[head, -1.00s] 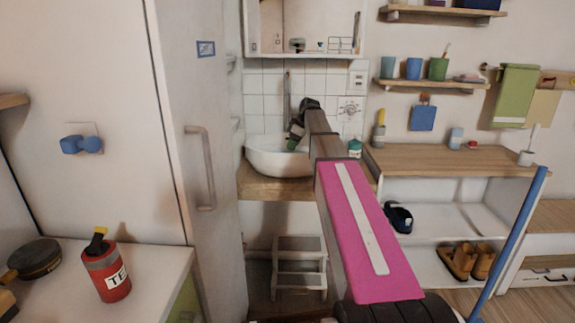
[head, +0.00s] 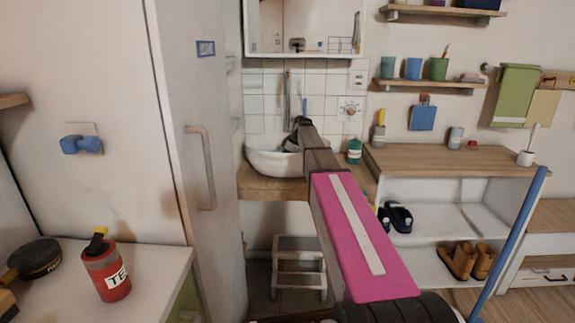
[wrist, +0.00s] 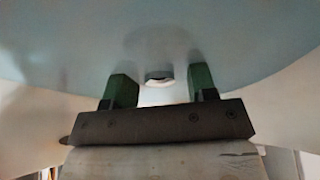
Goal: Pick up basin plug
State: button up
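In the wrist view my gripper (wrist: 161,88) is open, its two green fingers apart with nothing held between them. A small round piece (wrist: 159,76) with a dark upper edge and a pale lower part shows just beyond the fingertips, centred in the gap. It appears to be the basin plug, but it is too small to be sure. The surface around it is the smooth inside of the basin (wrist: 75,45). In the head view the white basin (head: 268,163) stands on a wooden counter. My gripper reaches down into it, and its fingertips are hidden there.
A tap (head: 287,95) rises behind the basin, close to my arm. A green bottle (head: 354,151) stands right of the basin. The mirror cabinet (head: 305,52) hangs above. A tall cabinet (head: 190,150) is at the left. A step stool (head: 299,268) stands below the counter.

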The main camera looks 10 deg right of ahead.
jog(key=c, duration=0.8)
jog(key=shift+o, duration=0.3)
notch_tip(320, 180, up, 10)
jog(key=shift+r, duration=0.15)
jog(key=shift+r, duration=1.85)
jog(key=shift+r, duration=1.45)
